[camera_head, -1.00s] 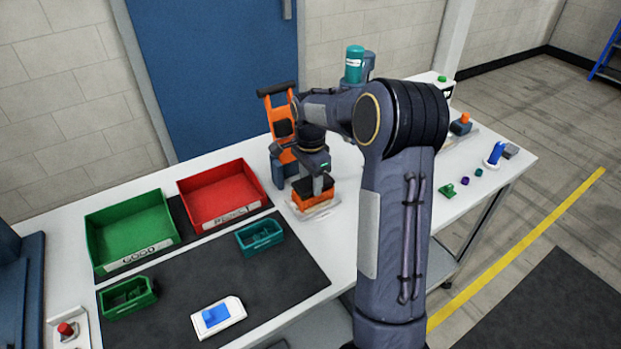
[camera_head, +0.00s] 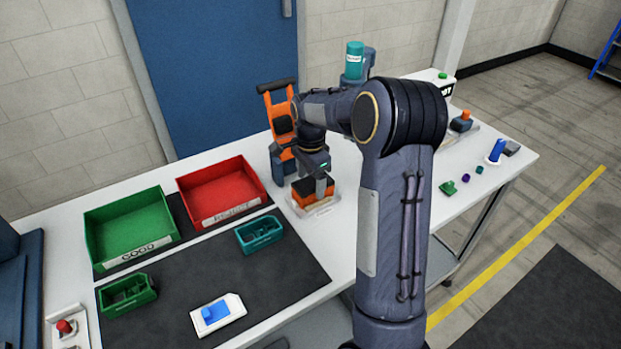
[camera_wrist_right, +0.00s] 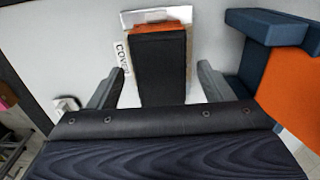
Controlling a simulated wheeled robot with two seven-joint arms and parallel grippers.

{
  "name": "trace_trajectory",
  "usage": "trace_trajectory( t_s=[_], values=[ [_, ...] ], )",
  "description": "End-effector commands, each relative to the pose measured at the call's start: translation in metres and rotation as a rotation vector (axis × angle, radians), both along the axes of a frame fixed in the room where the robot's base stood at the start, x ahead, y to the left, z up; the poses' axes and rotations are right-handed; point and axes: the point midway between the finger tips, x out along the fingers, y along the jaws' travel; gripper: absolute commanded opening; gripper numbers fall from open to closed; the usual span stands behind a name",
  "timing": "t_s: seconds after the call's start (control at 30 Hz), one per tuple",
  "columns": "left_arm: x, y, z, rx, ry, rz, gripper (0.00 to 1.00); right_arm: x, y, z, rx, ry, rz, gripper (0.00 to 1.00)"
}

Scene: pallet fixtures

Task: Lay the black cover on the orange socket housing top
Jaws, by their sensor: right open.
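The orange socket housing (camera_head: 301,202) sits in a clear tray marked COVER on the white table, in front of the orange and black press-like fixture. The black cover (camera_wrist_right: 158,69) lies on its top. In the right wrist view an orange strip of the housing (camera_wrist_right: 165,27) shows past the cover's far end. My right gripper (camera_head: 322,187) is over the housing. In the wrist view its two fingers (camera_wrist_right: 162,84) stand apart on either side of the cover, with gaps to it. How flush the cover sits cannot be told. My left gripper is not in view.
The orange fixture with a black handle (camera_head: 283,135) stands close behind the housing. A red bin (camera_head: 233,212) and a green bin (camera_head: 128,258) are at left. A teal tray (camera_head: 260,237) and a white-and-blue piece (camera_head: 232,310) lie on the dark mat.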

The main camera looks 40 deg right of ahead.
Motion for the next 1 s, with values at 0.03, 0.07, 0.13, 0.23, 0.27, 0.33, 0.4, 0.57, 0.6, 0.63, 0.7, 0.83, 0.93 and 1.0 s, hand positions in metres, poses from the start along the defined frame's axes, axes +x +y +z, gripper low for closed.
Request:
trace_trajectory(
  t_s=[0.03,0.07,0.13,0.23,0.27,0.33,0.4,0.57,0.6,0.63,0.7,0.83,0.93,1.0],
  values=[
    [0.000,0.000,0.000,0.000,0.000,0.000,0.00,0.000,0.000,0.000,0.000,0.000,0.000,0.74],
    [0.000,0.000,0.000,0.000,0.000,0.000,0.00,0.000,0.000,0.000,0.000,0.000,0.000,0.74],
    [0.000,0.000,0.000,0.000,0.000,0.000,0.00,0.000,0.000,0.001,0.000,0.000,0.000,0.74],
    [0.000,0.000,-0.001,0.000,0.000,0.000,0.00,0.001,0.000,0.008,-0.001,-0.003,0.000,0.74],
    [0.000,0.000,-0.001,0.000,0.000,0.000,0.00,0.001,0.000,0.012,-0.001,-0.003,0.000,0.74],
    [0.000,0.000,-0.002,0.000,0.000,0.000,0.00,0.001,0.000,0.024,-0.002,-0.005,0.001,0.74],
    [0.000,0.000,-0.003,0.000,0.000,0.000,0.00,0.001,0.000,0.036,-0.002,-0.005,0.001,0.74],
    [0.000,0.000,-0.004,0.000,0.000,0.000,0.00,0.001,0.000,0.062,-0.001,-0.004,0.001,0.74],
    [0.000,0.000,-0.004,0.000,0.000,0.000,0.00,0.001,0.000,0.067,-0.001,-0.003,0.000,0.74],
    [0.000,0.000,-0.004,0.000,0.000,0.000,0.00,0.001,0.000,0.070,-0.001,-0.003,0.000,0.74],
    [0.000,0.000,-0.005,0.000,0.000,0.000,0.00,0.000,0.000,0.075,0.000,-0.001,0.000,0.74],
    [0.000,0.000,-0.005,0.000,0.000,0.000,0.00,0.000,0.000,0.078,0.000,-0.001,0.000,0.74],
    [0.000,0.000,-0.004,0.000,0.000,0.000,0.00,0.000,0.000,0.078,0.000,0.000,0.000,0.74],
    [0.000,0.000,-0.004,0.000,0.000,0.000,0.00,0.000,0.000,0.078,0.000,0.000,0.000,0.74]
  ],
)
